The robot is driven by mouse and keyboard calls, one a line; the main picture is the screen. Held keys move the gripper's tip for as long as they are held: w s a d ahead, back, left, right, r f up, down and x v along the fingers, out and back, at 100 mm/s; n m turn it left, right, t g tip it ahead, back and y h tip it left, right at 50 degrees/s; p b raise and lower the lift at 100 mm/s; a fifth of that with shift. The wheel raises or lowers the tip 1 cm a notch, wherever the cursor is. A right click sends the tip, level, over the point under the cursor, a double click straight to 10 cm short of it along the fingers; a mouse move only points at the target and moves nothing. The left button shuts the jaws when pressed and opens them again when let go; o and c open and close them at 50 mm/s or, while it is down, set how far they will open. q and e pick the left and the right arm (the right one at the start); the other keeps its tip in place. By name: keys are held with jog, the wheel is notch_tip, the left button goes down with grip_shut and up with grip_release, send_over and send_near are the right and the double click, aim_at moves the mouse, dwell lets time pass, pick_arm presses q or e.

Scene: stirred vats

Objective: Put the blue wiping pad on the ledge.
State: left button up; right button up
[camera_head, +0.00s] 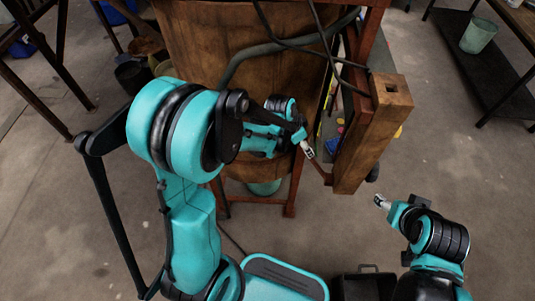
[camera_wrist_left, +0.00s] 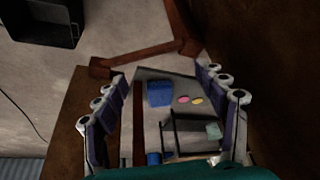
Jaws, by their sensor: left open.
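My left gripper (camera_head: 306,148) reaches in beside the large wooden vat, near a wooden post. In the left wrist view its two fingers (camera_wrist_left: 163,80) are spread wide with nothing held between them. Beyond and between them is a grey ledge-like surface (camera_wrist_left: 152,124). A blue block (camera_wrist_left: 160,93), which may be the wiping pad, lies at its far part. A smaller blue object (camera_wrist_left: 153,158) sits nearer, partly cut off by my gripper's body. My right gripper (camera_head: 381,201) is at the lower right, over the floor, too small to tell its opening.
A pink disc (camera_wrist_left: 184,99) and a yellow disc (camera_wrist_left: 196,100) lie beside the blue block. A dark frame and a pale green object (camera_wrist_left: 214,130) are nearby. The vat (camera_head: 205,45), wooden post (camera_head: 372,135) and dark hoses crowd my left arm.

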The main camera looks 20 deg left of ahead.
pick_arm(q)
jog(key=s+a+r+n+t+y, duration=0.1)
jog(key=s+a+r+n, duration=0.2)
jog(key=s+r, duration=0.3)
jog(key=s+a+r+n+t+y, duration=0.1)
jog(key=s+a+r+n+t, duration=0.1)
jog(key=s+a+r+n, duration=0.2)
jog(key=s+r+n, duration=0.1)
jog(key=s+r, duration=0.2)
jog(key=s, duration=0.5)
jog(key=shift+s+r+t+y, duration=0.15)
jog(key=shift+r+t+y, duration=0.15)
jog(key=shift+y, duration=0.1)
jog(key=shift+f, duration=0.1)
